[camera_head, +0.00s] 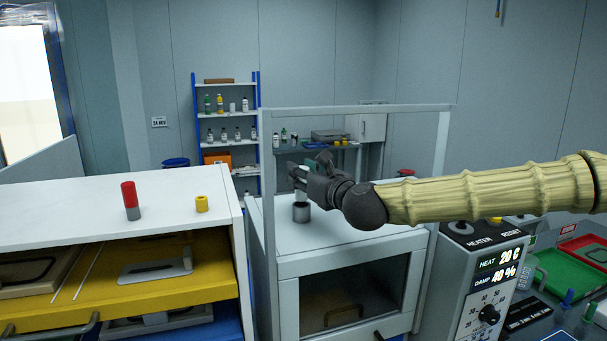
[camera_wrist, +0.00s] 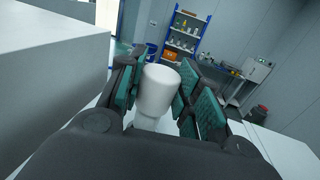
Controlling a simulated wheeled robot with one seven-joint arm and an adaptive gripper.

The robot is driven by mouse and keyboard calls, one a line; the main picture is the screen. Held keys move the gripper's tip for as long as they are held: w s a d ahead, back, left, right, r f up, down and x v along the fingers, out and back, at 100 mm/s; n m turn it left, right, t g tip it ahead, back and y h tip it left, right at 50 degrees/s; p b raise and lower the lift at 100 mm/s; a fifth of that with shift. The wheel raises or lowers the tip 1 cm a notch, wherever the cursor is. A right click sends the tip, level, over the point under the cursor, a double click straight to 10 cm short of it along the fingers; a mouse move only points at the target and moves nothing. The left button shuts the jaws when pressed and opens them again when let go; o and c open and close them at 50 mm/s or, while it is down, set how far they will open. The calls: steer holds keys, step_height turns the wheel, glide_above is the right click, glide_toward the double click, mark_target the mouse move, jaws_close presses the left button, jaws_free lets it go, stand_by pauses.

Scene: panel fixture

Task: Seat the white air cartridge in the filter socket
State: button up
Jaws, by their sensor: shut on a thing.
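The white air cartridge (camera_wrist: 158,92) stands between the teal pads of my gripper (camera_wrist: 160,98) in the wrist view. My gripper (camera_head: 304,174) is shut on it, above the white cabinet top. In the head view a small part of the cartridge (camera_head: 299,188) shows below the fingers. The socket is mostly hidden in the wrist view.
A white frame (camera_head: 350,109) rises around the middle cabinet (camera_head: 340,243). A heater control box (camera_head: 480,270) stands to the right, below my arm.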

mark_target(304, 193)
steer(key=shift+f+b, duration=2.45)
steer(key=shift+f, duration=0.15)
stand_by(0.6)
steer(key=o, duration=1.2)
